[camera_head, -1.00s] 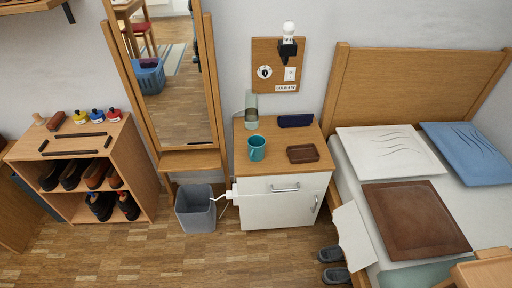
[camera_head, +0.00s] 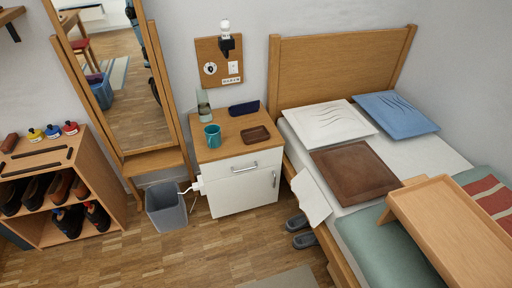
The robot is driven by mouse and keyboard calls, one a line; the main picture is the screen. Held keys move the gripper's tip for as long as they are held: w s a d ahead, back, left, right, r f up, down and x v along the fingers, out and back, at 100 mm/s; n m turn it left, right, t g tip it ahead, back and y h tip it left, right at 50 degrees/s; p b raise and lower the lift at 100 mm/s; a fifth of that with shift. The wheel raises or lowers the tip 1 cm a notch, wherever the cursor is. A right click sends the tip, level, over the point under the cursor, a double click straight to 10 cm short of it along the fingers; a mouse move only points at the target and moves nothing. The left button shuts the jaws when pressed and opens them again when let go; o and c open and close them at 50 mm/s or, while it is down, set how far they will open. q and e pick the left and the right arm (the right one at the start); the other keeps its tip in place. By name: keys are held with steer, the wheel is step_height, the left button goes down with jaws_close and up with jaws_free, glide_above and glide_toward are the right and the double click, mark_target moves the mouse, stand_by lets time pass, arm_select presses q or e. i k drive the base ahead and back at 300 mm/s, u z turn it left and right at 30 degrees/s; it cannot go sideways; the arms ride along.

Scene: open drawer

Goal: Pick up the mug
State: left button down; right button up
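The teal mug (camera_head: 213,137) stands upright on the wooden top of the white nightstand (camera_head: 233,184), near its front left. Behind it is a grey-green glass or carafe-like object (camera_head: 204,105). A brown tray (camera_head: 256,135) lies to its right and a dark blue case (camera_head: 244,108) lies behind that. Neither of my grippers shows in the head view.
A bed with pillows (camera_head: 330,127) and a wooden bed tray (camera_head: 450,225) stands to the right. A grey bin (camera_head: 166,207), a standing mirror (camera_head: 112,85) and a shoe shelf (camera_head: 66,185) are to the left. Grey slippers (camera_head: 300,231) lie beside the bed. Floor in front of the nightstand is clear.

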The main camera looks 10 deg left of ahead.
mark_target(212, 132)
steer(key=z, duration=0.1)
steer(key=i, duration=0.8)
steer(key=u, duration=1.35)
steer(key=i, duration=0.75)
steer(key=u, duration=0.8)
